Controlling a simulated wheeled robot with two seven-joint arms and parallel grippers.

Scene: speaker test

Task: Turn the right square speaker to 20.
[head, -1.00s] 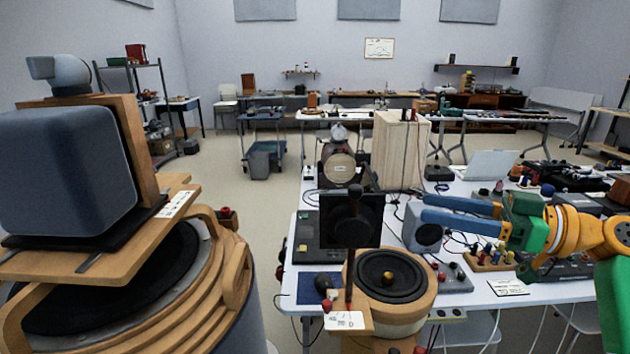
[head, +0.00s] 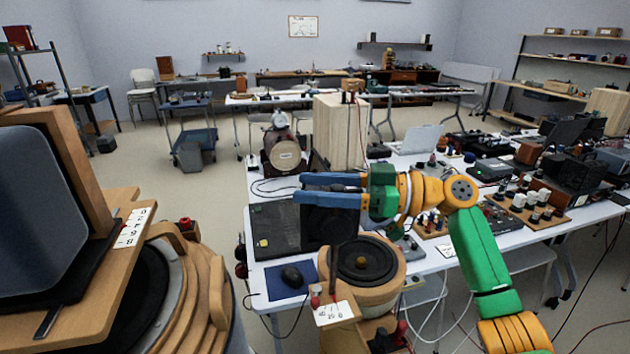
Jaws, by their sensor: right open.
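The right square speaker (head: 330,226) seems to be the upright dark square panel on the near end of the white table, behind the round wooden speaker base (head: 365,262). A pale scale card (head: 333,313) with marks too small to read sits at the base's front. My right gripper (head: 298,188) comes in from the right, its two blue fingers pointing left and apart, with nothing seen between them. The fingers pass across the panel's upper part in the picture; I cannot tell if they touch it. My left gripper is out of view.
A large blue-grey square speaker (head: 35,215) on a wooden turntable fills the near left, with its own scale card (head: 134,228). A tall wooden box (head: 340,130) and a round-faced device (head: 285,155) stand behind the gripper. A mouse (head: 291,275) lies on a blue pad.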

